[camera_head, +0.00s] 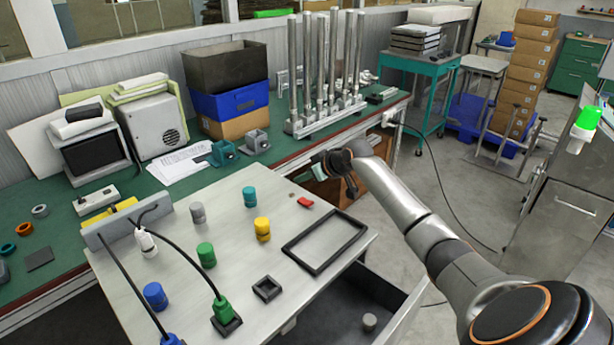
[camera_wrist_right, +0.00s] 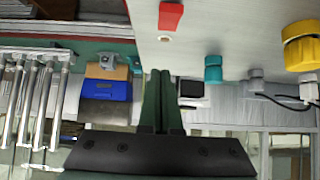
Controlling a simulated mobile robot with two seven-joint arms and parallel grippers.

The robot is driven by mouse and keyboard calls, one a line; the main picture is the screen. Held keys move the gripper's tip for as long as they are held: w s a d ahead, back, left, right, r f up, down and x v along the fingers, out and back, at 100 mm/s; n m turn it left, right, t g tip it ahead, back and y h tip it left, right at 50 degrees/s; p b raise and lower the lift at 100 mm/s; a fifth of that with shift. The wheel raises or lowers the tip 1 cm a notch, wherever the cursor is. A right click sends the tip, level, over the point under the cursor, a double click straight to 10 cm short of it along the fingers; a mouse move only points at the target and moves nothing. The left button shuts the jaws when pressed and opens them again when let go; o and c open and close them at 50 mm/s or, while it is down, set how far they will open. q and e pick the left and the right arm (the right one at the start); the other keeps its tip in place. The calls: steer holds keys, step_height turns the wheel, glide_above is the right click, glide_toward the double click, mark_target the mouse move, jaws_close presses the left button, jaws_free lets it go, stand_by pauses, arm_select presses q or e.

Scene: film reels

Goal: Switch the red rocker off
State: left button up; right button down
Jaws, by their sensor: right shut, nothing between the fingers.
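The red rocker (camera_head: 305,202) sits on the pale panel near its far right edge, behind a black rectangular frame. It also shows at the top of the right wrist view (camera_wrist_right: 171,16), with a small round spot (camera_wrist_right: 164,39) beside it on the panel. Which way the rocker is tipped is too small to tell. My right gripper (camera_head: 317,157) is beyond the panel's far edge, behind the rocker and apart from it. In the right wrist view its dark green fingers (camera_wrist_right: 160,73) are together and empty. My left gripper is not in view.
The panel (camera_head: 225,265) carries yellow (camera_head: 263,229), teal (camera_head: 249,196), grey, green and blue knobs, the black frame (camera_head: 325,243) and cables. A metal post rack (camera_head: 325,115) and a blue bin (camera_head: 230,103) stand on the green bench behind. An open drawer lies below the panel.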

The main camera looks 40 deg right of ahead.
steer(key=s+r+b, duration=0.1)
steer(key=s+r, duration=0.4)
steer(key=r, duration=0.3)
steer(key=shift+s+d, duration=0.2)
steer(key=shift+s, duration=0.15)
steer(key=shift+s, duration=0.1)
